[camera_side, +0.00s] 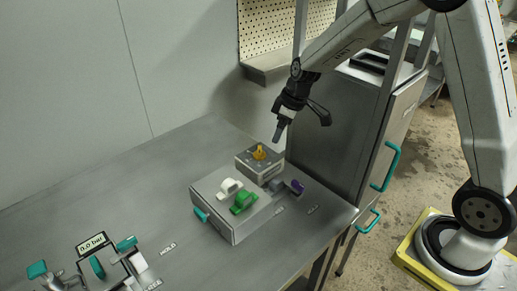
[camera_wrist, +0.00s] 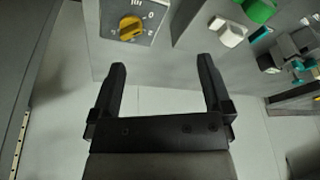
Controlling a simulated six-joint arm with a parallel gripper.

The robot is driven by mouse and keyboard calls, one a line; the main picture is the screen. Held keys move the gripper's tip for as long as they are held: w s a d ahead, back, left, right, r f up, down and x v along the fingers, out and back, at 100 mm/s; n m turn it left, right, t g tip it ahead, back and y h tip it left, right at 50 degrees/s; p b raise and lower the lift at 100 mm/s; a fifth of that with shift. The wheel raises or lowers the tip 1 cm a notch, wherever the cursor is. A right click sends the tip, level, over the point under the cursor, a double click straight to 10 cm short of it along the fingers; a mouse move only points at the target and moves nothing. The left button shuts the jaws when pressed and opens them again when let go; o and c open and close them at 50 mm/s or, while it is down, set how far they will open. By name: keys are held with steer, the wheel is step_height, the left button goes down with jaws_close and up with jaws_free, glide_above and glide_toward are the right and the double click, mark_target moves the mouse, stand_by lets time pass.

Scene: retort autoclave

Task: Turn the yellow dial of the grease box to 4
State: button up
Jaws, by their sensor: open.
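The grease box (camera_side: 262,163) is a small grey box on the bench. Its yellow dial (camera_side: 259,152) stands on the top face. In the wrist view the dial (camera_wrist: 131,29) is at the upper left, on a plate with printed marks; 0 and 2 can be read near it. Which mark it points to is hard to tell. My gripper (camera_side: 279,134) is above and a little right of the grease box, pointing down. In the wrist view my gripper (camera_wrist: 161,72) is open with nothing between its fingers, and the dial lies beyond the left finger, apart from it.
A larger grey box (camera_side: 222,216) with a white knob (camera_side: 229,187) and a green knob (camera_side: 243,201) stands in front of the grease box. A purple-tipped part (camera_side: 297,187) is to the right. A gauge assembly (camera_side: 97,262) reading 0.0 bar is at front left. The left bench is bare.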

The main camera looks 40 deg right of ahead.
mark_target(260, 149)
steer(key=w+d+f+n+y, duration=0.1)
steer(key=w+d+n, duration=0.1)
steer(key=w, duration=0.6)
steer(key=shift+d+f+n+t, duration=0.3)
steer(key=shift+d+n, duration=0.1)
steer(key=shift+n, duration=0.3)
steer(key=shift+w+f, duration=0.1)
steer(key=x, duration=0.3)
steer(key=s+d+x, duration=0.1)
steer(key=x, duration=0.6)
steer(key=shift+s+d+f, duration=0.15)
steer(key=shift+s+f, duration=0.2)
steer(key=shift+f, duration=0.1)
steer(key=shift+w+f, duration=0.2)
steer(key=shift+f, duration=0.35)
steer(key=c, duration=1.3)
